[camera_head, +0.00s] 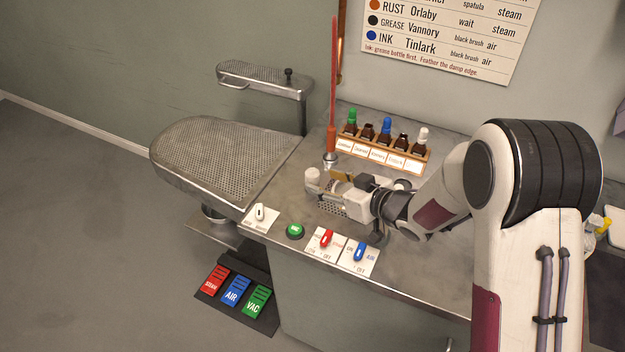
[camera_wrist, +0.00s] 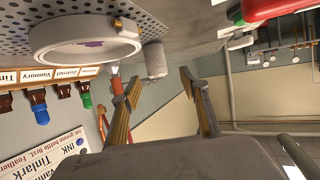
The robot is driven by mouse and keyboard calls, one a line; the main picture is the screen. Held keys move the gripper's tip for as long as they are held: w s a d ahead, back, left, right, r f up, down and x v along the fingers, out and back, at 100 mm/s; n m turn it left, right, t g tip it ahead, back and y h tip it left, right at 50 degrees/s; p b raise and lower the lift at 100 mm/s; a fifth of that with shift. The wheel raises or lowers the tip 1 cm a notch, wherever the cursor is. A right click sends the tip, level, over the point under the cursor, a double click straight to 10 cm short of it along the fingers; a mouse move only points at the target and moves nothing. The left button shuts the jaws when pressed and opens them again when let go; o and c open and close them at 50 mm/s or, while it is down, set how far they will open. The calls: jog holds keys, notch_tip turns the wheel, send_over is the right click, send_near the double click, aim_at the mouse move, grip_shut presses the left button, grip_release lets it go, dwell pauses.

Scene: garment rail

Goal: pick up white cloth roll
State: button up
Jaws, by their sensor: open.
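The white cloth roll (camera_head: 312,174) stands on the grey worktop just left of my gripper (camera_head: 334,184) in the head view. In the wrist view, which looks upside down, the roll (camera_wrist: 155,59) is a short pale cylinder. It sits beyond and between the two fingertips, apart from them. My gripper (camera_wrist: 158,80) is open, its two yellowish fingers spread wide with nothing between them. In the head view the gripper's own body partly hides the area around its fingers.
A white ring with a purple-stained cloth (camera_wrist: 85,42) lies close beside the roll. A wooden rack (camera_head: 382,152) of several bottles and a red upright wand (camera_head: 333,90) stand behind. Switch plates (camera_head: 326,242) and a green button (camera_head: 295,231) line the front edge. A perforated board (camera_head: 225,155) extends left.

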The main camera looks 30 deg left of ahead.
aim_at(317, 176)
jog(key=shift+w+a+f, duration=0.25)
jog(key=shift+a, duration=0.25)
jog(key=shift+w+x, duration=0.15)
jog(key=shift+x, duration=1.15)
jog(key=shift+w+x, duration=0.1)
jog(key=shift+x, duration=1.2)
jog(key=shift+r, duration=0.15)
jog(key=c, duration=0.9)
